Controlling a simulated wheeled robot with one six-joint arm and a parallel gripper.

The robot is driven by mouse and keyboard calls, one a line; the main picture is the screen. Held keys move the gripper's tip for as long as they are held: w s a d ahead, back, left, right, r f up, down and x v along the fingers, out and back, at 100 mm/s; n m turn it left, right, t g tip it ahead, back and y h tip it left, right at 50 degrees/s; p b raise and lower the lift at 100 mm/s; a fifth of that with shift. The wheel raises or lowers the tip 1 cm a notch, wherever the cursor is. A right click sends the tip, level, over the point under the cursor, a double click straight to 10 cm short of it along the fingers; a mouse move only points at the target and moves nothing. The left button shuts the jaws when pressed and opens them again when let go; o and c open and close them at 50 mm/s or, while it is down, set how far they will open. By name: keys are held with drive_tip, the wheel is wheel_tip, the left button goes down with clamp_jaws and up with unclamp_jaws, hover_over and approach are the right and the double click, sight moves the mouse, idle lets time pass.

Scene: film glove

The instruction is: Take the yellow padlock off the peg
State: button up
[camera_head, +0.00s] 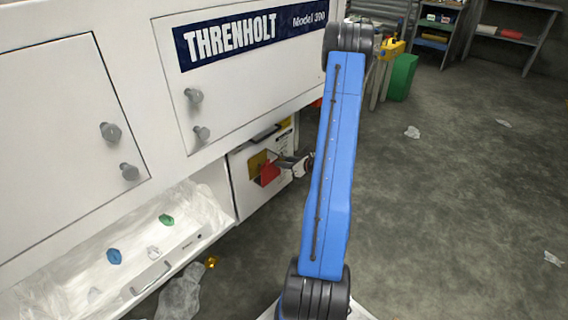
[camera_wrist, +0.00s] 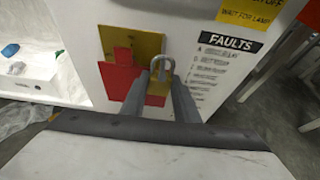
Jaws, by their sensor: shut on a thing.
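The yellow padlock (camera_wrist: 157,91) shows in the wrist view with its metal shackle upward, in front of a white panel (camera_wrist: 188,28). My gripper (camera_wrist: 160,92) is shut on its body, one finger on each side. The shackle stands clear above the fingers. I cannot make out the peg or whether the shackle still hangs on it. In the head view, my gripper (camera_head: 290,165) is at the white panel below the cabinet, partly hidden by my blue arm, and the padlock cannot be told there.
A yellow plate (camera_wrist: 147,44) and a red shape (camera_wrist: 118,73) are on the panel beside the padlock. A "FAULTS" sheet (camera_wrist: 222,60) is at right. An open tray (camera_head: 200,236) with several small pieces lies at left. Cabinet knobs (camera_head: 194,95) stick out above. Floor on the right is mostly clear.

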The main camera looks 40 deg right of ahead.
drive_tip(key=shift+s, duration=0.15)
drive_tip(key=s, duration=0.7)
drive_tip(key=shift+d, duration=0.3)
idle(0.9)
